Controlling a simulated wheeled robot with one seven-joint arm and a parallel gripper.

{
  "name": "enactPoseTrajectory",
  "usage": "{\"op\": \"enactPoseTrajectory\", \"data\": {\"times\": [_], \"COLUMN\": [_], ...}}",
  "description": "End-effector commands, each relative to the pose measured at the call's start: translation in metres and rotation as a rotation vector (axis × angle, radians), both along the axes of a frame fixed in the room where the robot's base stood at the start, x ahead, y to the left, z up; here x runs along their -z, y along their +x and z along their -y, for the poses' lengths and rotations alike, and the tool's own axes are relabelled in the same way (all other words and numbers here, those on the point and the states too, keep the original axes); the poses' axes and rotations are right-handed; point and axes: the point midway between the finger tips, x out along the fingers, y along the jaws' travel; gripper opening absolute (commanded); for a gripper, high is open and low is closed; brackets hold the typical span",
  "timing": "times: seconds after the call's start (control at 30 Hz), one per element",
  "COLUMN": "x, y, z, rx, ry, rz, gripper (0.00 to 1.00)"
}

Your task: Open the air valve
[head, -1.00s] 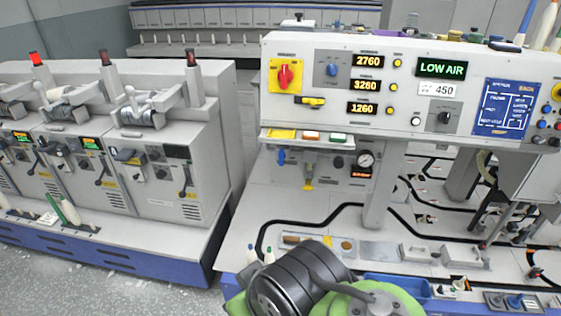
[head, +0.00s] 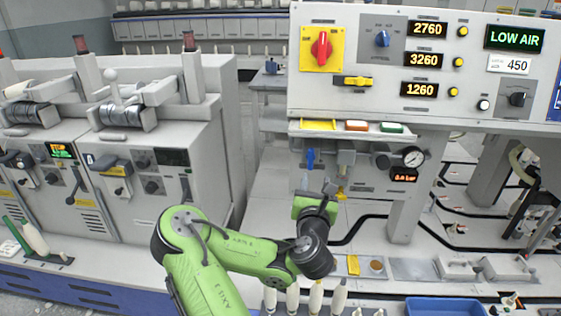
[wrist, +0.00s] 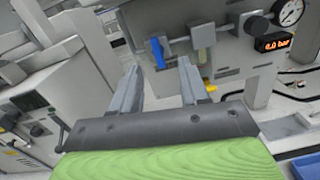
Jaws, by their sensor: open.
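The air valve's blue lever (head: 310,158) hangs upright on the grey panel under the control console. It also shows in the wrist view (wrist: 157,53), beyond and between the fingertips. My gripper (wrist: 160,72) is open and empty, its two grey fingers pointing toward the panel, apart from the lever. In the head view my gripper (head: 331,190) is below and slightly right of the lever, partly hidden by my wrist. The pressure gauge (head: 414,157) is right of the lever. The small display (wrist: 272,43) below it reads 0.0 bar.
The console display (head: 514,38) reads LOW AIR. A filter unit (head: 345,160) with a yellow tip stands just right of the lever. Several bobbins (head: 315,297) stand at the front edge, beside a blue tray (head: 445,307). Winding machines (head: 150,190) fill the left.

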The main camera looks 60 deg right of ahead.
Motion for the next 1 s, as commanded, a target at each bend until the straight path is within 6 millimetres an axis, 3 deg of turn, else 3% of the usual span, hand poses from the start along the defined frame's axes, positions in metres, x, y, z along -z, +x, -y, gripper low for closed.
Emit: {"op": "enactPoseTrajectory", "data": {"times": [0.1, 0.5, 1.0], "x": [0.011, 0.005, 0.001], "y": [0.006, 0.02, 0.049], "z": [-0.003, 0.021, 0.077], "rx": [-0.03, -0.035, -0.036], "ry": [-0.009, -0.009, -0.008], "rz": [-0.119, -0.106, -0.114], "gripper": [0.45, 0.45, 0.45]}}
